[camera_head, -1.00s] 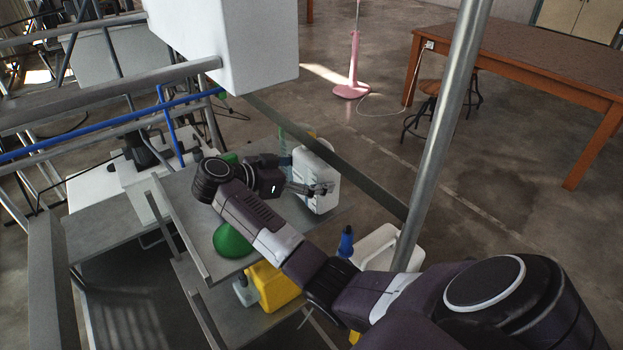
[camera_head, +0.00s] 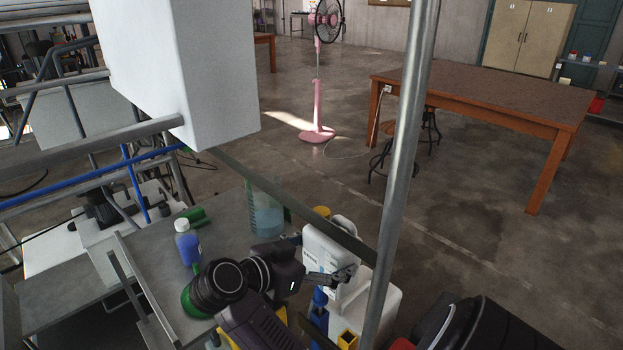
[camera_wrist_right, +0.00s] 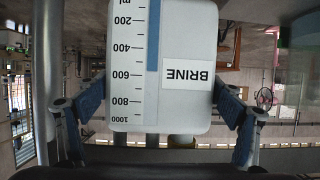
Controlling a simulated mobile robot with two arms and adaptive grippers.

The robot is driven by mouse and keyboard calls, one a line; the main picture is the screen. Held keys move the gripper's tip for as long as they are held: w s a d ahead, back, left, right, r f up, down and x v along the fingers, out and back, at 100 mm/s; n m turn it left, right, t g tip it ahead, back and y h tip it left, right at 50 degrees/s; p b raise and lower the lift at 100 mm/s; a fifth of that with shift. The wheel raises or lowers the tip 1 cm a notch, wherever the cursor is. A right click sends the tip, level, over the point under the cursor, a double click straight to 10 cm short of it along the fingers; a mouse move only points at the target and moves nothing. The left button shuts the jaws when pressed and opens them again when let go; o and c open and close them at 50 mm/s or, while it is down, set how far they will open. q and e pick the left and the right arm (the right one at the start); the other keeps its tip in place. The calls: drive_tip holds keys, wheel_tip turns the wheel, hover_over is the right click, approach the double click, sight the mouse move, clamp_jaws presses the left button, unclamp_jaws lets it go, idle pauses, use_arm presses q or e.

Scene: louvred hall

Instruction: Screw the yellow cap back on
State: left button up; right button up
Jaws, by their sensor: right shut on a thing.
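My right gripper (camera_head: 332,277) is shut on a white jug (camera_head: 322,247) at the right edge of the grey bench. In the right wrist view the jug (camera_wrist_right: 185,60) fills the space between the two fingers, with a BRINE label and a millilitre scale, upside down in the picture. A yellow cap (camera_head: 321,211) shows at the top of the jug in the head view, and a yellowish part (camera_wrist_right: 181,141) shows at its edge in the wrist view. I cannot tell whether the cap is screwed down. My left gripper is not in view.
Another white jug (camera_head: 383,305) stands lower right. A steel post (camera_head: 402,170) and a dark rail (camera_head: 300,212) pass close to my right arm.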

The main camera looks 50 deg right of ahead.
drive_tip(key=shift+s+a+r, duration=0.1)
drive_tip(key=shift+s, duration=0.9)
drive_tip(key=w+a+f+n+t+y, duration=0.2)
drive_tip(key=a+n+t, duration=0.3)
drive_tip(key=a, duration=0.8)
drive_tip(key=w+a+f+n+t+y, duration=0.2)
drive_tip(key=a+n+t+y, duration=0.3)
drive_tip(key=a, duration=0.8)
drive_tip(key=w+a+f+n+t+y, duration=0.2)
drive_tip(key=w+a+n+t+y, duration=0.2)
drive_tip(key=a, duration=0.9)
drive_tip(key=n, duration=0.3)
drive_tip(key=shift+w+t, duration=0.35)
drive_tip(key=shift+t, duration=0.05)
